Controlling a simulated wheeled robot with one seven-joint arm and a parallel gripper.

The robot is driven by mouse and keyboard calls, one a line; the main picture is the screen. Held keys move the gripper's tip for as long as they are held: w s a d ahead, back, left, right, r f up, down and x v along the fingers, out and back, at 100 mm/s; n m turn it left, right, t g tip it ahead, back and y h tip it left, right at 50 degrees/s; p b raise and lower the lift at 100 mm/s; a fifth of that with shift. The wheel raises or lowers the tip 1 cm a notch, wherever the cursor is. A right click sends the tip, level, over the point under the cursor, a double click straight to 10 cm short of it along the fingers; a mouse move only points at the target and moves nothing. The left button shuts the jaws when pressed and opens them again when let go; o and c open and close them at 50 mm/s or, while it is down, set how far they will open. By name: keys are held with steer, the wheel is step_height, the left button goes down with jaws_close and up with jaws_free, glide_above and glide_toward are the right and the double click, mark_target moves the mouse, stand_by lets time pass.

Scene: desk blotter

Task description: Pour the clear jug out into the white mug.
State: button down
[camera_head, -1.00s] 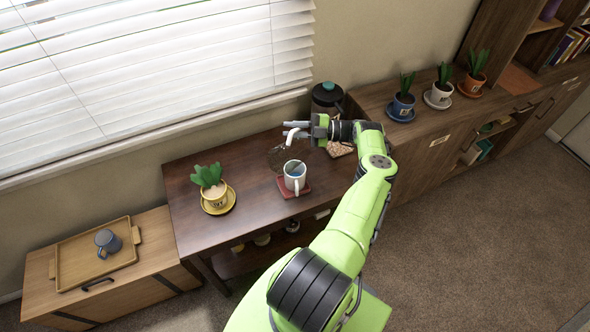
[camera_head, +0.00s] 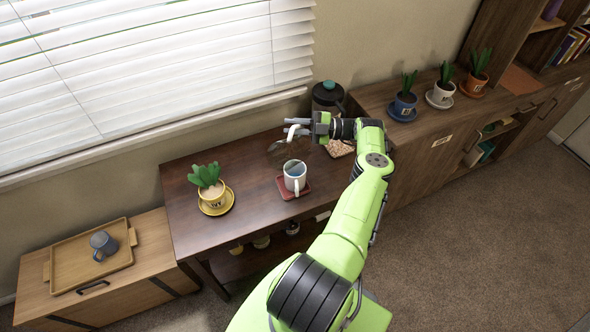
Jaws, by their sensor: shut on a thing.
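The white mug (camera_head: 296,184) stands upright on a red coaster (camera_head: 280,184) on the dark wooden table. Its inside shows blue-grey; I cannot tell how full it is. My gripper (camera_head: 297,127) is shut on the white handle of the clear jug (camera_head: 284,151). The jug hangs above the table just behind and slightly left of the mug, apart from it. Its see-through body is faint, so its exact tilt and contents are hard to tell. No stream shows between jug and mug.
A potted plant on a yellow saucer (camera_head: 228,205) stands left on the table (camera_head: 187,165). A dark canister with a teal lid (camera_head: 327,96) stands behind my gripper. A patterned mat (camera_head: 340,148) lies right. A low cabinet left bears a tray (camera_head: 75,279) with a blue-grey mug (camera_head: 103,244).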

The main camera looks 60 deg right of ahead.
steer(key=shift+w+d+f+m+b, duration=0.15)
steer(key=shift+d+m+b, duration=0.4)
steer(key=shift+b, duration=1.7)
